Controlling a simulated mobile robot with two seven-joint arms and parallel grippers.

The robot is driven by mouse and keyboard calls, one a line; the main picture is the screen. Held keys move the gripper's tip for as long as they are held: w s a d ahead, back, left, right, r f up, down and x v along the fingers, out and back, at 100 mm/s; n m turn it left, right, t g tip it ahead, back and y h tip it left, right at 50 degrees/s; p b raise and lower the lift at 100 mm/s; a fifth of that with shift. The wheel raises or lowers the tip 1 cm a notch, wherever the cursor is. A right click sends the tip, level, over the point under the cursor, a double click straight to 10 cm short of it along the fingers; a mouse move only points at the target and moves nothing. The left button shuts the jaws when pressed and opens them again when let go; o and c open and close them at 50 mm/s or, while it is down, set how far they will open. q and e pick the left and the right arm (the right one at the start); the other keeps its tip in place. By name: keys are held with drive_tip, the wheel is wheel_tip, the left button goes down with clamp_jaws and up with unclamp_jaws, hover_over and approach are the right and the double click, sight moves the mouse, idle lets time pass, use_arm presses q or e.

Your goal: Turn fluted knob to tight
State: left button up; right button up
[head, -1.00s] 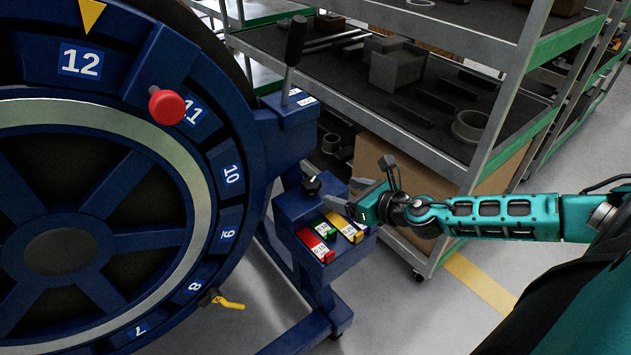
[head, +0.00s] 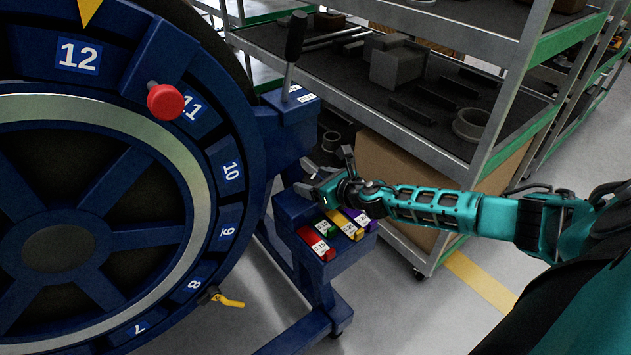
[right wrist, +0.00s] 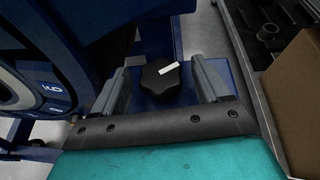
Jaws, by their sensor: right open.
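The black fluted knob (right wrist: 164,80) with a white mark on its top shows in the right wrist view, on the blue box (head: 291,210). It lies between the two grey fingers of my right gripper (right wrist: 162,82), with a gap on each side. In the head view my right gripper (head: 309,178) is over the back of the box and hides the knob. It is open. My left gripper is not in view.
Red, green, yellow and purple labelled blocks (head: 318,243) sit on the box's front part. A lever (head: 293,50) stands behind it. The big blue wheel (head: 130,170) with a red knob (head: 165,102) is at left. A grey shelf cart (head: 440,150) stands behind right.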

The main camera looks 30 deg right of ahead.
drive_tip(key=shift+c, duration=0.3)
drive_tip(key=c, duration=1)
